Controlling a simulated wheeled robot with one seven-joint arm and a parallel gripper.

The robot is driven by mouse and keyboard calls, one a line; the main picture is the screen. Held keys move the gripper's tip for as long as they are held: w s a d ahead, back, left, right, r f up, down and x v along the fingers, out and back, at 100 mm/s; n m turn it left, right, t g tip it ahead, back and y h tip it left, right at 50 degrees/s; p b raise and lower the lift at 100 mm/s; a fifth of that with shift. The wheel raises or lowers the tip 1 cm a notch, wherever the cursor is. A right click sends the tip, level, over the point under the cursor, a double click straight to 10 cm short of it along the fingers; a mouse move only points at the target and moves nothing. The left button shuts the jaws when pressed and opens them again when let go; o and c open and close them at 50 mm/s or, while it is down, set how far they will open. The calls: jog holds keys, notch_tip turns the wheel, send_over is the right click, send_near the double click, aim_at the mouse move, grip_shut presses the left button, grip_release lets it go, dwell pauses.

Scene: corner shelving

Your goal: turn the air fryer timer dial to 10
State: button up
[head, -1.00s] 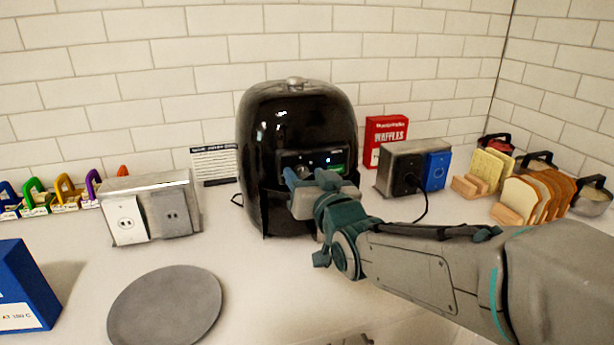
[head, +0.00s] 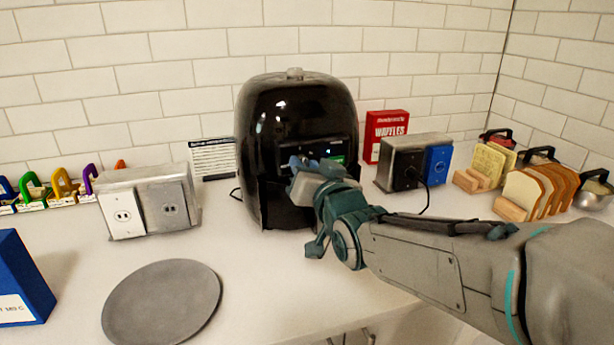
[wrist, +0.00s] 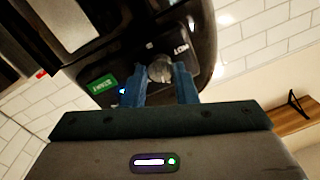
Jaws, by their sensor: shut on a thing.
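The black air fryer (head: 290,115) stands upright on the counter against the tiled wall, and fills the top of the wrist view (wrist: 115,25). The timer dial (wrist: 159,69), a round grey knob, sits on the front panel between the two blue fingertips of my gripper (wrist: 160,80). The gripper is shut on the dial. A green display (wrist: 103,87) is beside the dial in the wrist view. In the head view my gripper (head: 300,168) covers the dial, so its markings are hidden. I cannot read the dial's setting.
Left of the fryer stand a metal outlet box (head: 148,204) and a printed card (head: 213,160). A round grey plate (head: 160,303) lies in front. Right are a red waffle box (head: 386,133), another outlet box (head: 413,143) with a black cord, and bread slices (head: 520,193).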

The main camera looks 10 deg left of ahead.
jog(key=m+b, duration=1)
jog(key=b, duration=0.1)
jog(key=shift+f+t, duration=0.15)
jog(key=shift+t, duration=0.15)
jog(key=o, duration=1)
jog(key=shift+d, duration=0.1)
